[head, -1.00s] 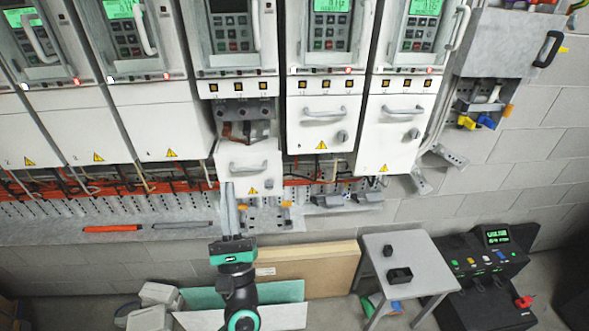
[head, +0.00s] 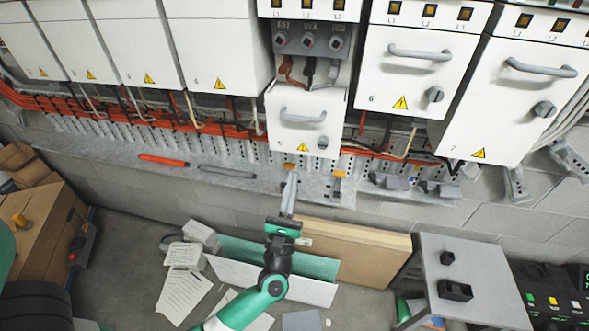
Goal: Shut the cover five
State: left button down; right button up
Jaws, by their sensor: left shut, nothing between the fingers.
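Cover five (head: 305,118) is a white panel with a grey bar handle, a round knob and a yellow warning triangle. It hangs lowered in the middle of the head view, below its bay opening (head: 312,42), where grey terminals and cables show. Its number is too small to read surely. My left gripper (head: 291,178) is shut and empty, pointing up just below the cover's lower edge. I cannot tell whether its tips touch the cover. My right gripper is not in view.
Cover six (head: 415,75) and cover seven (head: 520,110) are in place at the right. A metal ledge (head: 110,150) with an orange tool (head: 163,160) runs below the row. A grey stool (head: 480,270) with small black parts and leaning boards (head: 355,255) stand below.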

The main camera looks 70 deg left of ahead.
aim_at(300, 135)
pick_arm(q)
jog(key=shift+s+d+r+p+x, duration=0.2)
jog(key=shift+r+p+x, duration=0.3)
jog(key=shift+x, duration=1.4)
jog(key=shift+s+d+r+p+x, duration=0.2)
jog(key=shift+p+x, duration=0.45)
jog(key=shift+x, duration=1.3)
jog(key=shift+d+r+p+x, duration=0.25)
jog(key=shift+r+p+x, duration=0.25)
jog(key=shift+x, duration=1.4)
notch_tip(300, 135, up, 17)
jog(key=p, duration=1.3)
jog(key=shift+p, duration=0.4)
jog(key=shift+s+d, duration=0.1)
